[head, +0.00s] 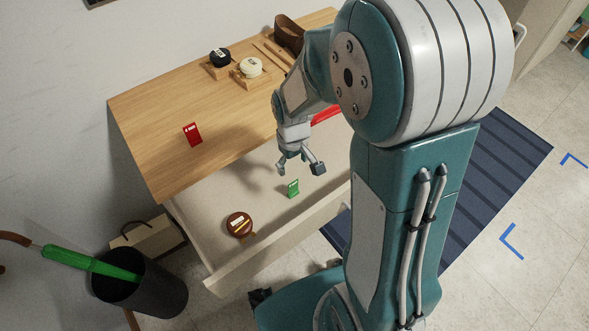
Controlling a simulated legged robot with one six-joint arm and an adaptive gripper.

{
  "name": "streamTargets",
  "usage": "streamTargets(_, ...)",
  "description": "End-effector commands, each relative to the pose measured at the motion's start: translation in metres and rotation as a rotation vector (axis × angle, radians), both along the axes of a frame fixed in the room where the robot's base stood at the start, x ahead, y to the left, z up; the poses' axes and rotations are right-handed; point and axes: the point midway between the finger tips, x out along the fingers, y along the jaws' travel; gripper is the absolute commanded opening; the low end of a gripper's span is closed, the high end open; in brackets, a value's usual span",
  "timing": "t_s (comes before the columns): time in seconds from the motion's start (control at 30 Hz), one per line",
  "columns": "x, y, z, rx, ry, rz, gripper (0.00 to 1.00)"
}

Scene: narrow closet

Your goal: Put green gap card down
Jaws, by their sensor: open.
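The green gap card (293,188) stands in the open drawer (207,246) of the wooden dresser, towards the drawer's right half. It looks upright or slightly tilted. My gripper (299,170) is open and empty, with its fingers spread just above the green card. From this view I cannot tell whether a finger touches the card.
A round brown tin (239,224) sits in the drawer left of the card. A red card (192,134) stands on the wooden top (160,120). Black and cream round items (250,67) sit on wooden stands. A dark bin (140,290) with a green-handled item stands left.

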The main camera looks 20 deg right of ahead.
Motion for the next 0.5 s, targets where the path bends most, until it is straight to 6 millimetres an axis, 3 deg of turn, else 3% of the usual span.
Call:
streamTargets(0.17, -0.002, 0.0, 0.018, 0.0, -0.022, -0.01, 0.81)
streamTargets(0.5, -0.043, 0.0, 0.118, 0.011, -0.212, -0.128, 0.81)
